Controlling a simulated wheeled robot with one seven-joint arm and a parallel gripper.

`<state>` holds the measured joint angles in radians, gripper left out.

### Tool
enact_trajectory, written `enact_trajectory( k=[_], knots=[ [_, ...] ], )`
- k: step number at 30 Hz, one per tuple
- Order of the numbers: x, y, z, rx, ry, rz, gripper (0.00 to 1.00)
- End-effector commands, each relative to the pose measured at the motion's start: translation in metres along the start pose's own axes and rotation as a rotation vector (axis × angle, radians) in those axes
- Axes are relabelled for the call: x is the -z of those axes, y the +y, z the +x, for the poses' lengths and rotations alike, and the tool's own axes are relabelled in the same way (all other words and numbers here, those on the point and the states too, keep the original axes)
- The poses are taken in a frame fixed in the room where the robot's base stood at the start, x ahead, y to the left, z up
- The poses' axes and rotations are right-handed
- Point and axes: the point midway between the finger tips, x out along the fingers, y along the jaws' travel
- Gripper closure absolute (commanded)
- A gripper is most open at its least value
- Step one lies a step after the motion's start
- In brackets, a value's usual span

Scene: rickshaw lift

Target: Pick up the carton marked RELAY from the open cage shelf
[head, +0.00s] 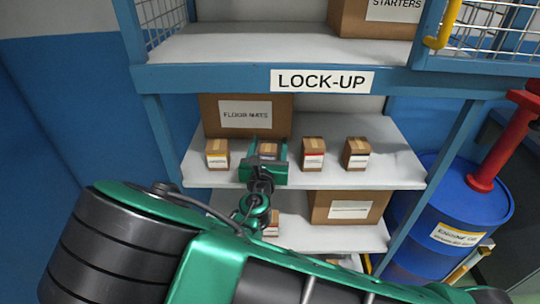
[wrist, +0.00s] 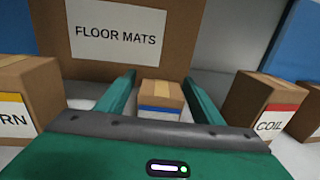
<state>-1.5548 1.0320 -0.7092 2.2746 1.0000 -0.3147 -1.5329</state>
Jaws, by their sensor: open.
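My gripper (head: 263,152) is open at the front of the middle cage shelf (head: 390,178). In the wrist view its two green fingers (wrist: 158,80) point forward, one on each side of a small brown carton (wrist: 161,91). That carton has a tan tape strip and a white and blue label. The label's lower part is hidden by my gripper, so I cannot read whether it says RELAY. The carton also shows, partly covered, in the head view (head: 268,147). I cannot tell whether either finger touches it. No other label in view reads RELAY.
A carton ending in "RN" (wrist: 24,90) stands left; a COIL carton (wrist: 270,104) with a red stripe stands right. Another small carton (head: 356,153) is farther right. A large FLOOR MATS box (head: 245,112) stands behind. The LOCK-UP beam (head: 225,78) crosses above; a blue drum (head: 460,205) stands right.

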Motion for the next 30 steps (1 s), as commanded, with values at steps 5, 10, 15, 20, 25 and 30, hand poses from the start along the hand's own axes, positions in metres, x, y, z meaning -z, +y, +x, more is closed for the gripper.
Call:
enact_trajectory(
  k=[5,10,15,20,25,30],
  knots=[
    [-0.0003,0.0002,0.0096,-0.001,-0.001,-0.001,0.39],
    [-0.0003,0.0002,0.0092,-0.001,-0.001,-0.001,0.49],
    [-0.0003,0.0002,0.0091,-0.001,-0.001,-0.001,0.85],
    [-0.0004,0.0001,0.0091,-0.001,-0.001,0.0,0.85],
    [-0.0017,-0.0001,0.0092,0.0,-0.001,0.0,0.85],
    [-0.0095,-0.0004,0.0094,0.001,-0.001,0.003,0.85]
  ],
)
